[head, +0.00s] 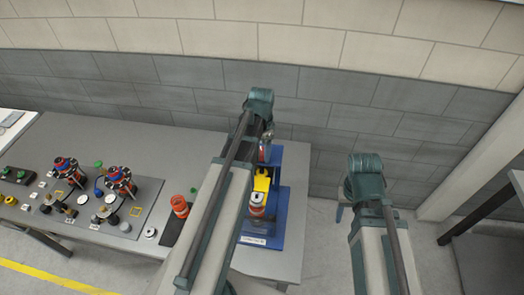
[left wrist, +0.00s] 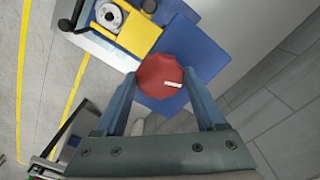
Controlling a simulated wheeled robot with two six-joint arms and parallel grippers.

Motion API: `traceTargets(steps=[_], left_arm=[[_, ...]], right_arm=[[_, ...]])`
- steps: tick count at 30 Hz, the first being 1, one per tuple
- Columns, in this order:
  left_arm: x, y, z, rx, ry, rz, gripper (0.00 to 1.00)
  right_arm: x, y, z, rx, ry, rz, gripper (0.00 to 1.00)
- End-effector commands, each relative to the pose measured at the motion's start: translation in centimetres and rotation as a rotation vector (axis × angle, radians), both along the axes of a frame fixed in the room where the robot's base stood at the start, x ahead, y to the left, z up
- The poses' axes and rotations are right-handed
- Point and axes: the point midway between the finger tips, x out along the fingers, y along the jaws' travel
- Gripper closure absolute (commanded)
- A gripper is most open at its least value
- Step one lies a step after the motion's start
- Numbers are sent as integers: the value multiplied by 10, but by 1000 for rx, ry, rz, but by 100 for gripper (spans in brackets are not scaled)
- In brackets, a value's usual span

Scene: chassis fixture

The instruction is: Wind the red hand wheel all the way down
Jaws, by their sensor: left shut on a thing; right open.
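The red hand wheel (left wrist: 158,78) is a many-sided knob with a white mark on its face, over the blue fixture base (left wrist: 170,102) in the left wrist view. My left gripper (left wrist: 162,82) is shut on the wheel, one finger on each side. In the head view my left arm hides most of the wheel, and the left gripper (head: 266,148) is partly seen at the blue fixture (head: 272,222). A yellow block (left wrist: 140,32) with a round metal part stands beside the wheel. My right gripper (head: 342,212) is open and empty, right of the table.
The grey table (head: 190,140) carries a dark plate (head: 140,215) with several red and black assemblies at the left. An orange cup-like part (head: 180,205) stands left of my left arm. The wall is close behind the table. Floor is free right of it.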

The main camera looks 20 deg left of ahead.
Motion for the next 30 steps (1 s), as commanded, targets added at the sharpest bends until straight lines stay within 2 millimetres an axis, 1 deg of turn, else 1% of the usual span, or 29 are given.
traceTargets(steps=[30], left_arm=[[0, 0, 0, 0, 0, -947, 90]], right_arm=[[0, 0, 0, 0, 0, 0, 50]])
